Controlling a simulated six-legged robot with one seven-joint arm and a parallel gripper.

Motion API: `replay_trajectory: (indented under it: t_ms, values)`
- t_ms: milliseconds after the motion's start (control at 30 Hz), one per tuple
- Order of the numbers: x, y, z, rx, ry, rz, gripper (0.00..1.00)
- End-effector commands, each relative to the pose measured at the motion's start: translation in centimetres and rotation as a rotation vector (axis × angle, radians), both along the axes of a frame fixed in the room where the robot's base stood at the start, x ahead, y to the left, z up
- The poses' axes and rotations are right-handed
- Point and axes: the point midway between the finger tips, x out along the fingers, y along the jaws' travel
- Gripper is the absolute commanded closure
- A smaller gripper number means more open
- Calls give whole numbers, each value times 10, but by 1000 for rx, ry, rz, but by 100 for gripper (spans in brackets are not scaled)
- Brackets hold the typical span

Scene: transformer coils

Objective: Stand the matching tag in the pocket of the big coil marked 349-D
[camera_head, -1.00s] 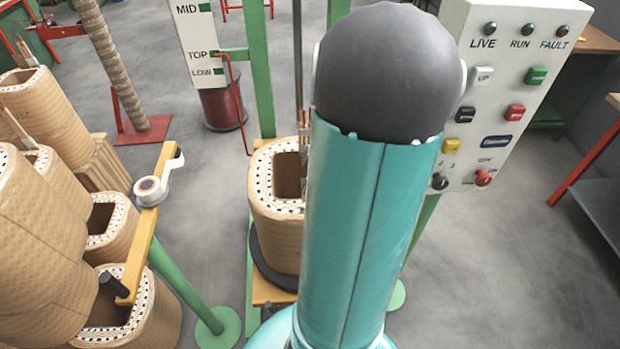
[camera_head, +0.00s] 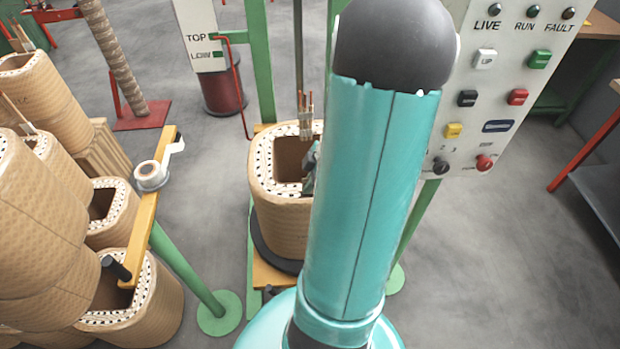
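A big tan coil (camera_head: 278,212) with a dotted white top rim and a square opening stands on a dark round base in the middle, partly behind my teal arm. Copper leads (camera_head: 306,118) rise at its back edge. No marking 349-D can be read on it, and its pocket cannot be made out. A small grey-green part at the coil's opening, beside my arm, appears to be my gripper (camera_head: 311,168). The rest of it is hidden behind the arm, so its fingers and anything in them do not show. No tag can be made out.
Several tan coils (camera_head: 40,215) are stacked at the left. A yellow bar (camera_head: 146,225) with a white tape roll (camera_head: 150,176) stands between them and the middle coil. A control panel (camera_head: 500,80) stands at the right. Grey floor is clear at the lower right.

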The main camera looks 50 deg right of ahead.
Motion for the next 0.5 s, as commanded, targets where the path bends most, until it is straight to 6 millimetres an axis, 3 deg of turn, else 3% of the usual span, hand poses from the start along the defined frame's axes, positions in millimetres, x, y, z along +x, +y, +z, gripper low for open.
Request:
replay_trajectory:
  t_ms: [467, 500]
  values:
    - [0, 0, -7, 0, 0, 0, 100]
    - [0, 0, -7, 0, 0, 0, 93]
